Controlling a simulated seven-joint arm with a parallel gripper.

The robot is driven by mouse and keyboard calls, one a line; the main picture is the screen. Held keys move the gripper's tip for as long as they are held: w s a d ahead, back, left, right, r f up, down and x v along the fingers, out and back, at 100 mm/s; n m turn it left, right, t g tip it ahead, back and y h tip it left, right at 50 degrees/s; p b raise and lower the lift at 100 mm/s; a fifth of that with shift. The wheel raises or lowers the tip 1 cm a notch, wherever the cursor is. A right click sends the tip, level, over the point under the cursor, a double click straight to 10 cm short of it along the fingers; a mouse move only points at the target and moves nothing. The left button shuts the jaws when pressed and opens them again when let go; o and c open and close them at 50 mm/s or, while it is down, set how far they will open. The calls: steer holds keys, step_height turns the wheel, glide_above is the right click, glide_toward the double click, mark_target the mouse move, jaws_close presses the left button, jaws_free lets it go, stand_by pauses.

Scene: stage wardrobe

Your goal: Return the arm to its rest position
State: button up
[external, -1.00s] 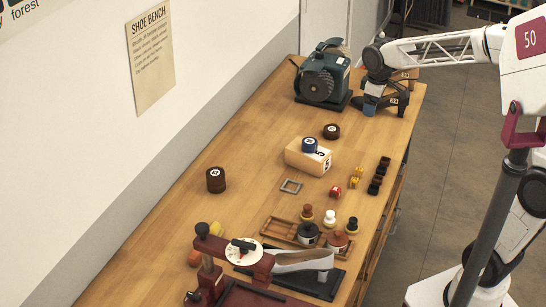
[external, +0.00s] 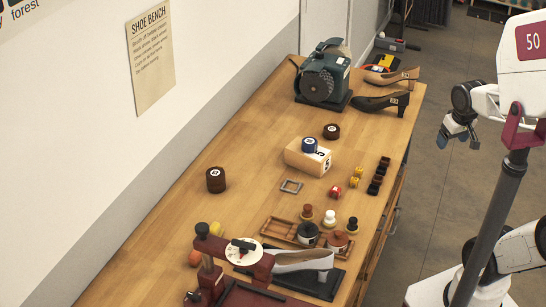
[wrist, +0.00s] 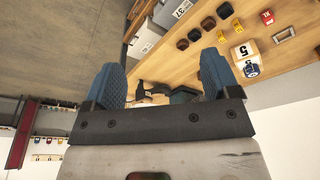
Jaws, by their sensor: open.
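My gripper (external: 459,138) hangs in the air to the right of the bench, over the grey floor, with my arm folded back close to my body. In the wrist view my gripper (wrist: 162,85) shows two blue ridged fingers spread wide apart with nothing held between them. The workbench (external: 235,150) lies to the left, clear of my gripper. A black shoe (external: 378,103) and a tan shoe (external: 395,78) stand at the bench's far end.
A green grinding machine (external: 322,78) stands near the shoes. A wooden block (external: 300,158) bears a blue tin (external: 309,145). A white shoe (external: 300,260) sits by a red press (external: 210,255) at the near end. Open floor (external: 445,60) lies right of the bench.

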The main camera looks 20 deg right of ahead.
steer(key=shift+s+d+f, duration=0.15)
steer(key=shift+s, duration=0.25)
steer(key=shift+s+d+f, duration=0.1)
steer(key=shift+s+f, duration=0.05)
steer(key=shift+s, duration=0.2)
